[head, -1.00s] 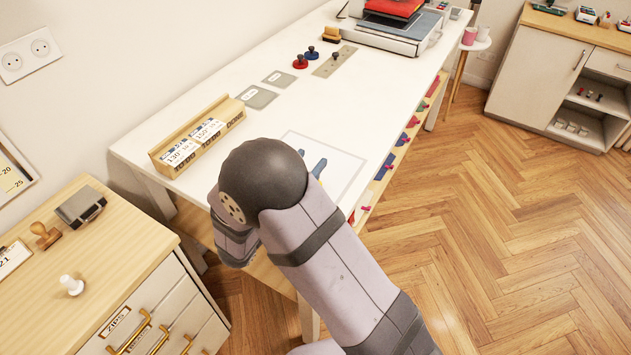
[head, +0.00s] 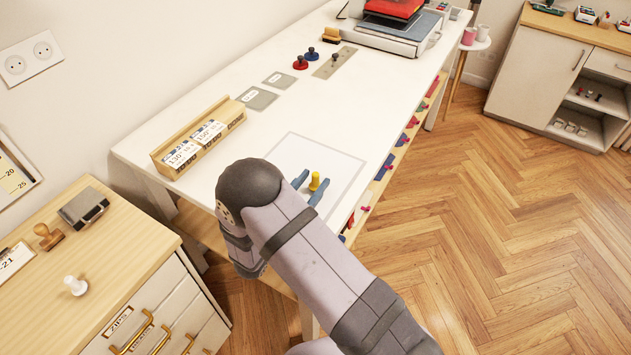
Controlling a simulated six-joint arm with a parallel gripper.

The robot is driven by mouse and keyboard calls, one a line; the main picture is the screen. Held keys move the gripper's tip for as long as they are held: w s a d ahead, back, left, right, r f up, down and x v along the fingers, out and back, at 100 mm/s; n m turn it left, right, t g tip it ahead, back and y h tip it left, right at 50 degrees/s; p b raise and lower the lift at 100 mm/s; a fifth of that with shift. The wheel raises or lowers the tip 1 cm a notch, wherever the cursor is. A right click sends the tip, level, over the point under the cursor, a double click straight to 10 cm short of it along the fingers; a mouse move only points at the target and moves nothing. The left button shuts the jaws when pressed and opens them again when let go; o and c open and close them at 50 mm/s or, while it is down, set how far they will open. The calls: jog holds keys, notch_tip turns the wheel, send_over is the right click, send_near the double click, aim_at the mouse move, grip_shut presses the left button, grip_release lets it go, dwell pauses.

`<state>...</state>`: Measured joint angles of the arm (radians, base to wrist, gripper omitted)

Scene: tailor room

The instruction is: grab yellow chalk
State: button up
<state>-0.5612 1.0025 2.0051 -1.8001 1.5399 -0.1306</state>
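The yellow chalk (head: 315,181), a small knobbed piece, stands upright on the pale outlined sheet near the front end of the white table (head: 215,97). My gripper (head: 308,186) shows two blue fingers spread apart, one on each side of the chalk. A gap shows between the chalk and the fingers, so the gripper is open. My dark wrist and grey arm hide the base of the gripper and the sheet's near part.
A wooden card holder (head: 198,138) stands at the table's left edge. A wooden drawer cabinet (head: 130,250) is at the lower left. The table's middle is clear.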

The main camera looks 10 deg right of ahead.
jog(key=p+x, duration=0.1)
jog(key=x, duration=0.3)
jog(key=shift+w+d+r+p, duration=0.1)
jog(key=shift+w+d+p, duration=0.15)
jog(key=shift+p, duration=0.1)
jog(key=shift+w+d, duration=0.4)
jog(key=shift+w, duration=0.05)
grip_shut()
